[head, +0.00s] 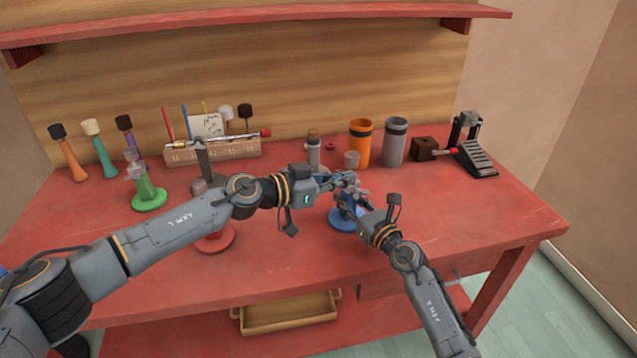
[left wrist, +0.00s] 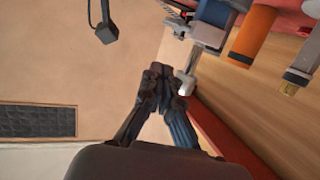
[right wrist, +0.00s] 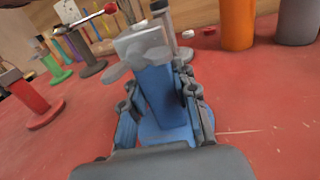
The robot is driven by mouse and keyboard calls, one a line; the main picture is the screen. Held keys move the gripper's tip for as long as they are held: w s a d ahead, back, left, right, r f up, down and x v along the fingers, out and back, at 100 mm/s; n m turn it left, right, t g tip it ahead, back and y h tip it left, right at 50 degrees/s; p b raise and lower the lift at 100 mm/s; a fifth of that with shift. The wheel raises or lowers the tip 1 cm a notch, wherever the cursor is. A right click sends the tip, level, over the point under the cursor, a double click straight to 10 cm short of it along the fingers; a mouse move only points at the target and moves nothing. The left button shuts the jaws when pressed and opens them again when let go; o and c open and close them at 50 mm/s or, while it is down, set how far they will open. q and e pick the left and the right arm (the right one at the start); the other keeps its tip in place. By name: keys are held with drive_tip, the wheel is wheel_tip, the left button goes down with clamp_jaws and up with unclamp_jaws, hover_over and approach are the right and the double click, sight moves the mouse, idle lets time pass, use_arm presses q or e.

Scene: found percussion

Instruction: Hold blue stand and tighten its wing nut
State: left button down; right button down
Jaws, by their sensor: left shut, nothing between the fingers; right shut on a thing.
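The blue stand (head: 341,219) stands upright on the red bench with its round base flat. My right gripper (head: 353,208) is shut on the stand's blue column (right wrist: 168,105), which shows between its fingers in the right wrist view. The pale grey wing nut (right wrist: 140,45) sits on top of the column, its wings sticking out. My left gripper (head: 351,180) is shut and empty, close to the stand's top in the head view. Its closed fingertips (left wrist: 157,72) show in the left wrist view with nothing between them. I cannot tell whether it touches the wing nut.
A green stand (head: 149,199) and a red stand (head: 215,239) are to the left. An orange cylinder (head: 360,143) and a grey cylinder (head: 395,143) stand behind the blue stand. A black pedal (head: 476,159) is at the right. The bench's right front is clear.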

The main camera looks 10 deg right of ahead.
drive_tip(key=shift+a, duration=0.1)
use_arm(q)
drive_tip(key=v, duration=0.6)
drive_tip(key=shift+a+r, duration=0.2)
drive_tip(key=shift+a, duration=0.15)
drive_tip(key=shift+s, duration=0.15)
use_arm(e)
drive_tip(key=c, duration=1)
unclamp_jaws()
drive_tip(key=shift+o, duration=0.2)
drive_tip(key=shift+s, duration=0.1)
